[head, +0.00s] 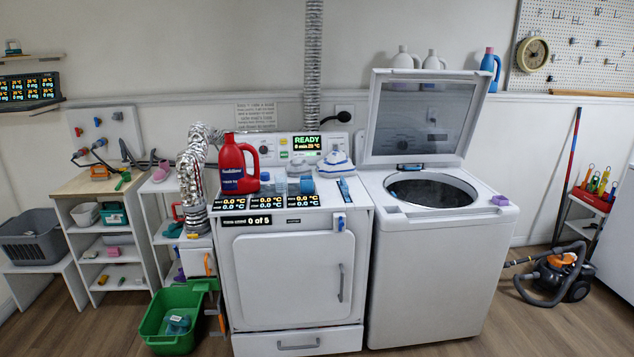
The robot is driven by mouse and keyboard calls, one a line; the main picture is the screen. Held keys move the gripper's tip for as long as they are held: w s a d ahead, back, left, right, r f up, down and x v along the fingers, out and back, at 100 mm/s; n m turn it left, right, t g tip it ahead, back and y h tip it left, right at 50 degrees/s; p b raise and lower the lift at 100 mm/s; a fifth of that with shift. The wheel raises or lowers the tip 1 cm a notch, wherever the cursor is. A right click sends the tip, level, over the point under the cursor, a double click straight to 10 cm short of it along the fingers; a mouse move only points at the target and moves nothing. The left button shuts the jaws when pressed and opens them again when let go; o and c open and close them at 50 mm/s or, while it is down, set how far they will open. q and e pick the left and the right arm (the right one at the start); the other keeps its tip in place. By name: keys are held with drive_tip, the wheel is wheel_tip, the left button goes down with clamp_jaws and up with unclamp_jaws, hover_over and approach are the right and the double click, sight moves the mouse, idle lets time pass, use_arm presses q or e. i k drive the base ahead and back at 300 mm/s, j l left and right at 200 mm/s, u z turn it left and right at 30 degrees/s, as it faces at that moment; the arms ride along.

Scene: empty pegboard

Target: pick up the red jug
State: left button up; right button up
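The red jug (239,165) stands upright on the left part of the white dryer's top (345,200). It has a dark red cap, a handle on its right side and a blue label with white lettering. Nothing in front hides it, apart from small displays near its base. Neither of my grippers shows in the head view.
Small blue items (306,185) and a folded blue-and-white cloth (336,164) lie right of the jug. A silver duct (191,178) rises close on its left. The washer (436,250) has its lid (423,118) raised. A green basket (171,318) stands on the floor.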

sight(235, 178)
drive_tip(key=i, duration=1.75)
